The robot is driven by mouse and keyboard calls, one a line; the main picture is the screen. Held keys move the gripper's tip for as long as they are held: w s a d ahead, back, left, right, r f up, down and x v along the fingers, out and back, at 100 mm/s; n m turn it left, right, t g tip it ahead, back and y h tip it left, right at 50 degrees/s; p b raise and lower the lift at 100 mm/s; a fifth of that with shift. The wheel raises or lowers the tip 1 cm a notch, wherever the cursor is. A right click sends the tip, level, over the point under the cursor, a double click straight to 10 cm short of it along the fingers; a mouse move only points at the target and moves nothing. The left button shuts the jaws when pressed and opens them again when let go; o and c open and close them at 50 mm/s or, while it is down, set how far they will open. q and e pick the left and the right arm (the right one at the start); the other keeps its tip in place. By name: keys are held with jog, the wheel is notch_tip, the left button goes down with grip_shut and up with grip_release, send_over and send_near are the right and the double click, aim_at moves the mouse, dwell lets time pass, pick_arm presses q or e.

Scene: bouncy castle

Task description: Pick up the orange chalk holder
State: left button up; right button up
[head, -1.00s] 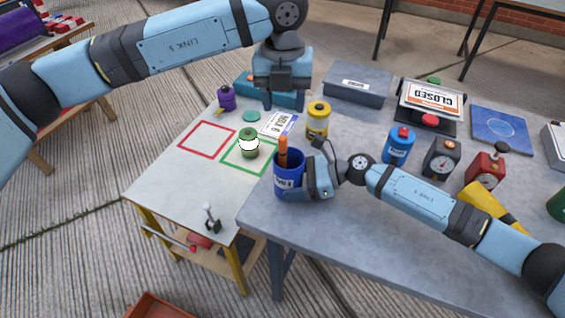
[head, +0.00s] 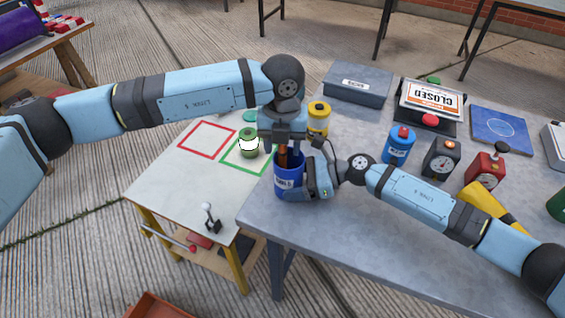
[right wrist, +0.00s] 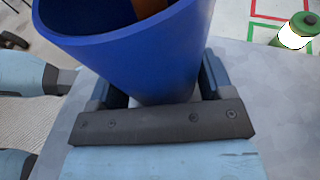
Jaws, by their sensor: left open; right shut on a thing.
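The orange chalk holder (head: 283,160) stands in a blue cup (head: 288,184) with a white label, at the left end of the grey table. My left gripper (head: 284,145) is open over the cup, around or just above the top of the holder; the picture does not settle whether it touches. It hides the holder's upper end. My right gripper (head: 312,186) is shut on the blue cup from the right. In the right wrist view the cup (right wrist: 130,60) sits between both fingers, and the lower part of the holder (right wrist: 150,8) shows inside its mouth.
A white table (head: 180,178) with red and green outlined squares adjoins at left, bearing a green canister (head: 249,142) and a small lever (head: 210,218). A yellow canister (head: 319,118) stands close behind the cup. A blue canister (head: 398,146) and a gauge (head: 442,158) stand further right.

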pick_arm(q)
grip_shut()
notch_tip(320, 180, up, 18)
pick_arm(e)
jog(key=o, duration=0.7)
dwell(0.4)
jog(key=shift+o, duration=0.2)
